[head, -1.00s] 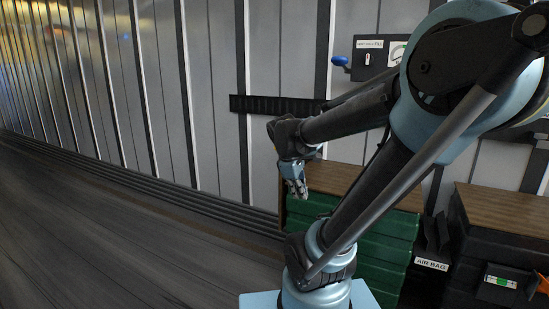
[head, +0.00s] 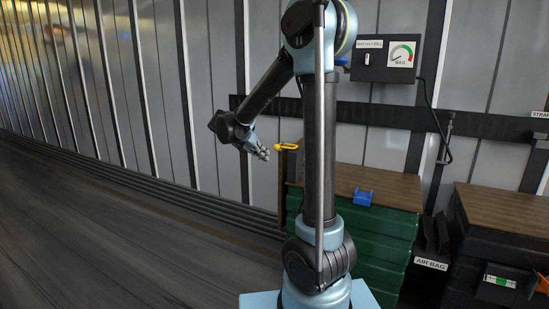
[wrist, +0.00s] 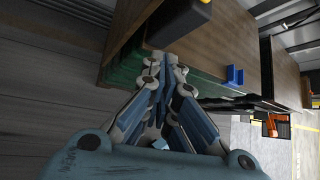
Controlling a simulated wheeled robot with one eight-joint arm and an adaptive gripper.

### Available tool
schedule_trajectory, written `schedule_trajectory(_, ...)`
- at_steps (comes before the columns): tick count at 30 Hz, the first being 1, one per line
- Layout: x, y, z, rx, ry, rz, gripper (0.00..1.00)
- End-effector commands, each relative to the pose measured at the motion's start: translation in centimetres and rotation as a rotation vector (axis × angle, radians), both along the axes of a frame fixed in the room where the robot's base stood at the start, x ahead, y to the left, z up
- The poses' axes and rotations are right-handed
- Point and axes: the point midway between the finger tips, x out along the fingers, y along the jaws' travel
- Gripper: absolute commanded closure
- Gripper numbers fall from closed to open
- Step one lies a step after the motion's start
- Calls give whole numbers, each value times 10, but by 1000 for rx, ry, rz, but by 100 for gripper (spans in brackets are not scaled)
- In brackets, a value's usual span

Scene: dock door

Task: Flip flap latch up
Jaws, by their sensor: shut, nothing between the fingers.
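No part is clearly recognisable as the flap latch. A yellow piece (head: 287,146) sits on top of a dark block (head: 294,166) at the left end of a wooden-topped green cabinet (head: 385,240). I cannot tell whether this piece is the latch. My gripper (head: 265,152) is left of the yellow piece in the head view, close beside it but apart in the picture. In the wrist view my gripper (wrist: 165,62) is shut and empty, its fingertips below the dark block (wrist: 178,18). Only a yellow edge shows on that block there.
A gauge panel (head: 385,60) with a switch hangs on the wall above a black rail (head: 390,115). The floor to the left is clear.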

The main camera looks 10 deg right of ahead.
Motion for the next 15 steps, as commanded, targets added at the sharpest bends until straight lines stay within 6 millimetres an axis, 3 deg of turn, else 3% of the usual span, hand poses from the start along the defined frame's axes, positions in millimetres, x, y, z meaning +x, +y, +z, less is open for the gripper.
schedule_trajectory(4,9,8,0,-41,28,43,100)
schedule_trajectory(15,10,8,-1,-47,31,48,100)
